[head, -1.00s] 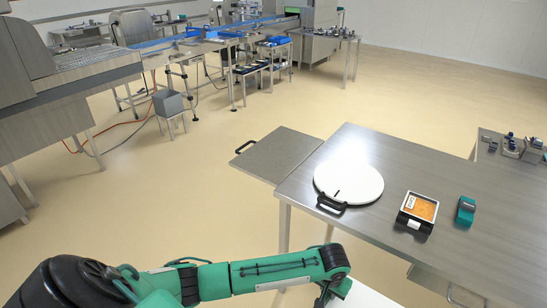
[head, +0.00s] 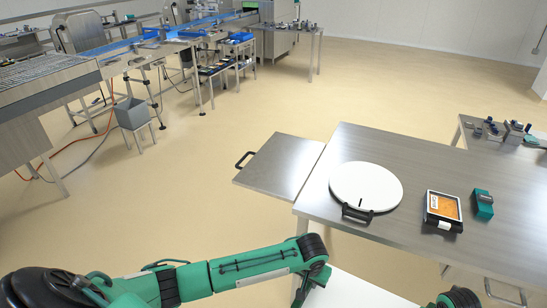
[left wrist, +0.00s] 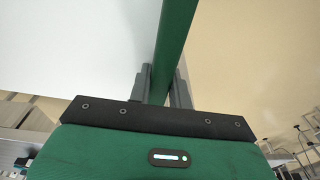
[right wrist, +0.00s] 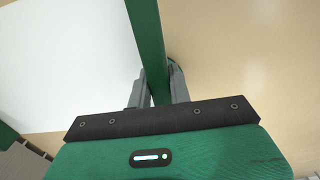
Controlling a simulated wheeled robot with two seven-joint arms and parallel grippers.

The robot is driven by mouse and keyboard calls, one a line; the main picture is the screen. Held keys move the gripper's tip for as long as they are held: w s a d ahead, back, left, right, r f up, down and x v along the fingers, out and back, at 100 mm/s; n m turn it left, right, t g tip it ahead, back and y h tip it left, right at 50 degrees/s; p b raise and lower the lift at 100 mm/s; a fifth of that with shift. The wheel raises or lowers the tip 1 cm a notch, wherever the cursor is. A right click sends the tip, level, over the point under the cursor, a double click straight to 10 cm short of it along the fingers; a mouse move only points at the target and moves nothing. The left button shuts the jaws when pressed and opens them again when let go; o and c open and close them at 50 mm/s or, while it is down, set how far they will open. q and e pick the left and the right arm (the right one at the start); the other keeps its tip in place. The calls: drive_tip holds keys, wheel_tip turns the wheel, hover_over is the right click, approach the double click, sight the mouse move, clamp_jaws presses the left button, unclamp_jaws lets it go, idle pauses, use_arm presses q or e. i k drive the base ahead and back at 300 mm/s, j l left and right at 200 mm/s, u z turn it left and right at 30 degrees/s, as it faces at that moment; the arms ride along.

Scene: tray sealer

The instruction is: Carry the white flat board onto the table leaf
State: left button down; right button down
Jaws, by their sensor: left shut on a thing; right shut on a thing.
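The white flat board (head: 352,290) shows partly at the bottom of the head view, in front of the table. Its green edge bar shows in both wrist views, with the white face beside it (left wrist: 80,50). My left gripper (left wrist: 158,85) is shut on this green edge. My right gripper (right wrist: 157,85) is shut on the green edge too. The grey table leaf (head: 276,166) sticks out from the table's left side, level with the top, with a black handle at its outer end. Nothing lies on it. The board is apart from it, nearer to me.
The table (head: 440,195) carries a round white disc (head: 366,184) with a black handle, an orange-filled tray (head: 443,206) and a teal object (head: 483,203). A grey bin (head: 131,113) on a stool and a conveyor line stand at the back left. Floor left of the leaf is clear.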

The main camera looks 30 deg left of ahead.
sight(283, 160)
drive_tip(key=j+z, duration=0.15)
drive_tip(key=j, duration=1.25)
drive_tip(key=k+j+z, duration=0.1)
drive_tip(key=j, duration=1.25)
